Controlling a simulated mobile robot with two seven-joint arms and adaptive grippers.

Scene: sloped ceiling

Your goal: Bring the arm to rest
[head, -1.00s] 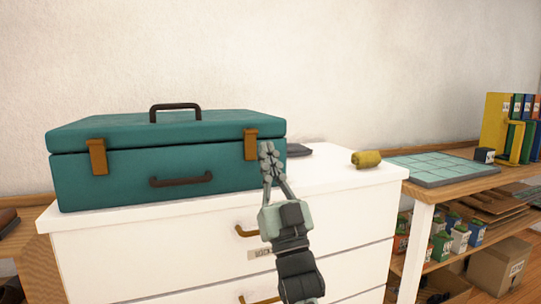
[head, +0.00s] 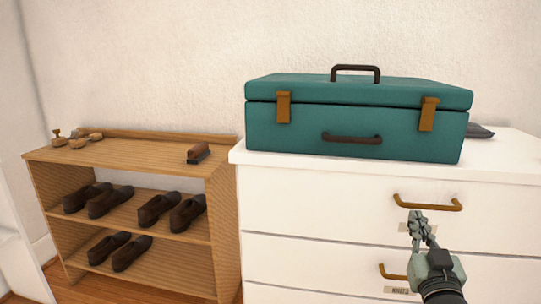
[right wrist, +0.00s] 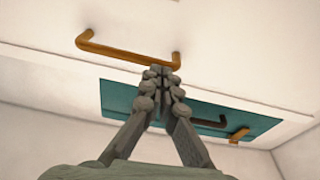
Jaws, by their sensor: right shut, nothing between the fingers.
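My right gripper (head: 418,224) is shut and empty in front of the white dresser (head: 300,195), just below the brass handle of its top drawer (head: 428,203). In the right wrist view the shut fingers (right wrist: 157,72) point up past that handle (right wrist: 125,55), with no clear contact visible. My left gripper is in neither view. A closed teal case (head: 355,130) with two orange-brown latches and dark handles stands on the dresser top, and part of it shows in the right wrist view (right wrist: 130,97).
A wooden shelf unit (head: 130,155) with several dark shoes stands left of the dresser. A brush (head: 198,153) and small wooden items (head: 77,140) lie on its top. A dark flat object (head: 480,131) lies right of the case.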

